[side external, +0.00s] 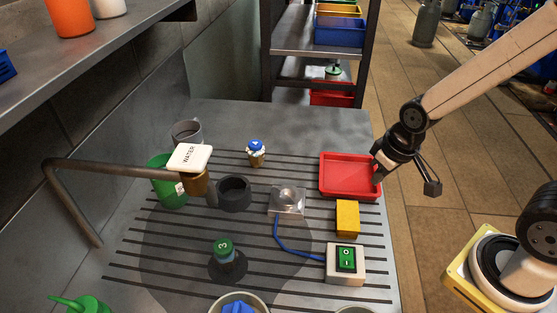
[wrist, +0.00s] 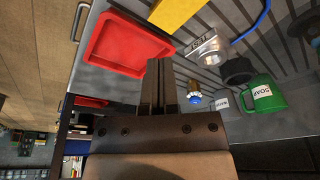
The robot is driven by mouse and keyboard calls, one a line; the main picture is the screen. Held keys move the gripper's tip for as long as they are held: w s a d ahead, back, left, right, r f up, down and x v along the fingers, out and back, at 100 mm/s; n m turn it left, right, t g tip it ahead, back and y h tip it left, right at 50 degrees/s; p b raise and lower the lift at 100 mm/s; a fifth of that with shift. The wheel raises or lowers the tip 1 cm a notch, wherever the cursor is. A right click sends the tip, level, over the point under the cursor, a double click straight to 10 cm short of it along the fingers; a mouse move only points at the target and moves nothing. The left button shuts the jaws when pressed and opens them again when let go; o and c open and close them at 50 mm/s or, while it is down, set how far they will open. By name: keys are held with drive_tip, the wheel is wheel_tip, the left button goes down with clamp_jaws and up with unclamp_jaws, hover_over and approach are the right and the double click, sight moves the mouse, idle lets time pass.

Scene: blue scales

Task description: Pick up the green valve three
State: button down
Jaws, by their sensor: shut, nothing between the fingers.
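The green valve (side external: 223,248), marked with a 3, stands upright on a dark round base on the slotted counter, front left of centre in the side external view. I cannot make it out in the wrist view. My gripper (side external: 379,171) is over the right side of the red tray (side external: 333,188), far to the right of and behind the valve. In the wrist view its fingers (wrist: 158,66) are together with nothing between them, and the red tray (wrist: 97,48) lies to their left.
A blue-topped valve (side external: 256,152), dark ring (side external: 234,194), metal block (side external: 287,201), yellow block (side external: 347,218) and switch box (side external: 345,262) stand on the counter. A bent pipe with a WATER-labelled plate (side external: 189,158) juts over the left side. A green SOAP mug (wrist: 264,95) stands behind it.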

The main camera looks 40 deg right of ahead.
drive_tip(key=shift+c, duration=0.2)
unclamp_jaws()
idle(0.3)
drive_tip(key=s+a+f+m+g+y, duration=0.2)
drive_tip(key=a+f+m+g+y, duration=0.15)
drive_tip(key=a+m, duration=0.35)
drive_tip(key=m+t+y, duration=0.1)
drive_tip(key=m+y, duration=0.7)
drive_tip(key=m, duration=0.1)
approach(225, 257)
drive_tip(key=s+f, duration=0.1)
drive_tip(key=s, duration=0.1)
drive_tip(key=s+d, duration=0.1)
drive_tip(key=s, duration=0.1)
drive_tip(key=s+d+f, duration=0.1)
drive_tip(key=s, duration=0.1)
drive_tip(key=shift+s+f, duration=0.15)
drive_tip(key=shift+f, duration=0.15)
drive_tip(key=w+a+m+t, duration=0.1)
drive_tip(key=w+a+f+m+t, duration=0.1)
drive_tip(key=w+m, duration=0.1)
drive_tip(key=w+a+f+m+t+y, duration=0.1)
drive_tip(key=m+t, duration=0.1)
drive_tip(key=shift+w+f, duration=0.25)
drive_tip(key=shift+w, duration=0.05)
drive_tip(key=shift+w+f+m+t, duration=0.25)
drive_tip(key=shift+w+m+t, duration=0.25)
drive_tip(key=shift+m+t, duration=0.25)
